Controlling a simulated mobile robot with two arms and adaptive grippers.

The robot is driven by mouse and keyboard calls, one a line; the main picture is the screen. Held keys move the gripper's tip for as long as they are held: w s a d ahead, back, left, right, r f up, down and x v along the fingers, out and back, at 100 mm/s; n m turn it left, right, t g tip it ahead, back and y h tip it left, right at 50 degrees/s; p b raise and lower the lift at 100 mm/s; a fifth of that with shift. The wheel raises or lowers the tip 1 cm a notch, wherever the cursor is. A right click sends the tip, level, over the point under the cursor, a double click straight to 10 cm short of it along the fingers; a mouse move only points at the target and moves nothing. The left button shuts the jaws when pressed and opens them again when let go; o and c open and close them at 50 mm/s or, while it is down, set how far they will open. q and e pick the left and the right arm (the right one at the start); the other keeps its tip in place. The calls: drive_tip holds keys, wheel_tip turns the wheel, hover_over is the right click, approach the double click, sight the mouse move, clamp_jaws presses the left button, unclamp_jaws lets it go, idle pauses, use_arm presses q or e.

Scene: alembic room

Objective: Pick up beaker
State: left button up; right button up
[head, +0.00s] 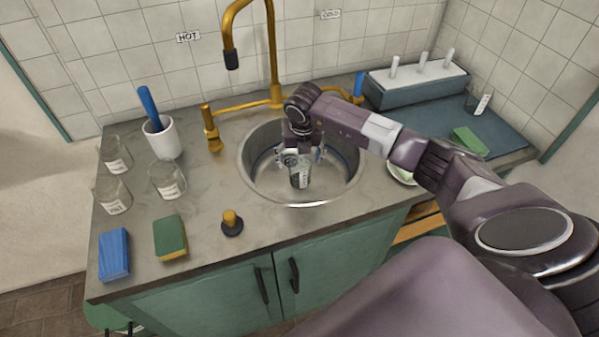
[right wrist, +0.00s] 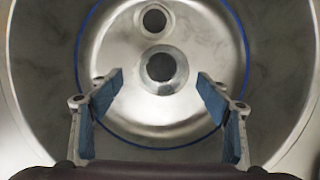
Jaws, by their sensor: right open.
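A clear glass beaker (head: 300,173) with a label and dark markings is in the round metal sink (head: 258,186). My right gripper (head: 302,155) reaches down over the sink, with its fingers spread near the beaker's top. Other labelled beakers stand on the left counter: one at the back (head: 115,157), one in front (head: 112,194), one nearer the sink (head: 168,181).
A gold faucet (head: 273,55) rises behind the sink. A white cup (head: 162,140) with a blue-handled tool, a blue sponge (head: 114,254), a green sponge (head: 170,238) and a black stopper (head: 232,224) sit left. A rack (head: 418,85) and another beaker (head: 476,102) are right.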

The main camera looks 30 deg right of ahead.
sight(300, 165)
drive_tip(key=shift+p+x, duration=0.7)
drive_tip(key=shift+x, duration=1.95)
drive_tip(key=shift+s+d, duration=0.1)
drive_tip(key=shift+d, duration=0.05)
drive_tip(key=shift+c, duration=0.2)
drive_tip(key=c, duration=1.6)
drive_tip(key=shift+o, duration=0.2)
drive_tip(key=shift+r, duration=0.2)
drive_tip(key=shift+c, duration=0.2)
wheel_tip(300, 165, up, 19)
drive_tip(key=b, duration=0.3)
drive_tip(key=shift+r, duration=0.25)
drive_tip(key=shift+r, duration=0.1)
